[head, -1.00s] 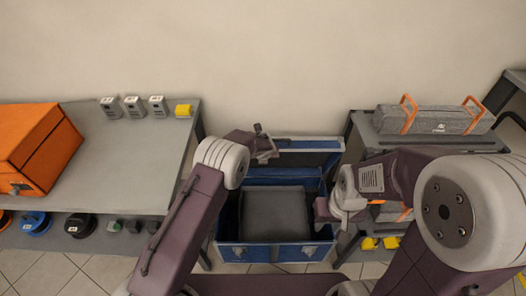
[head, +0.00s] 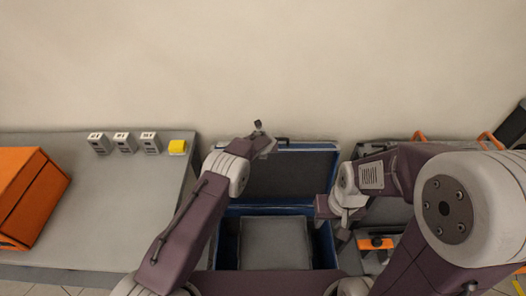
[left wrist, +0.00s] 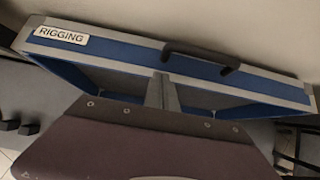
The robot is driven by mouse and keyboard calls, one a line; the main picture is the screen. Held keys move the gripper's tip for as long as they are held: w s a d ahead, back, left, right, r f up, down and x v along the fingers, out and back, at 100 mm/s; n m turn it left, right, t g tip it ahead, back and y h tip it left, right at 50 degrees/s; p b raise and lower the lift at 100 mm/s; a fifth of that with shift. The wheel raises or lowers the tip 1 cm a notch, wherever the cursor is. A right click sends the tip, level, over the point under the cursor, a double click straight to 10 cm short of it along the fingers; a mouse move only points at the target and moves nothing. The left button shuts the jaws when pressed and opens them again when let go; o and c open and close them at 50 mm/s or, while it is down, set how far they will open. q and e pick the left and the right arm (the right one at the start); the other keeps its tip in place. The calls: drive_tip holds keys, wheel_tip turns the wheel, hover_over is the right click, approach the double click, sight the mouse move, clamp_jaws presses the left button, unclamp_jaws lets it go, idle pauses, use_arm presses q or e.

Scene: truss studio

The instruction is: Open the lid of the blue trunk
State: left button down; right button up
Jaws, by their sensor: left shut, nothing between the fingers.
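The blue trunk (head: 227,225) stands on the floor between two tables, with a dark grey block inside. Its lid (head: 292,172) is up at the back, and its dark inner face shows toward me. In the left wrist view the lid's rim (left wrist: 130,50) crosses the picture, with a "RIGGING" label and a black handle (left wrist: 202,54). My left gripper (head: 259,129) is shut and empty at the lid's upper left edge; its fingers (left wrist: 162,90) show at the lid there. Whether they touch it I cannot tell. My right gripper (head: 322,207) is over the trunk's right side, its fingers unclear.
A shelf with orange-handled items stands at right, partly behind my right arm. The wall is close behind the lid.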

idle(0.5)
use_arm(q)
drive_tip(key=v, duration=0.9)
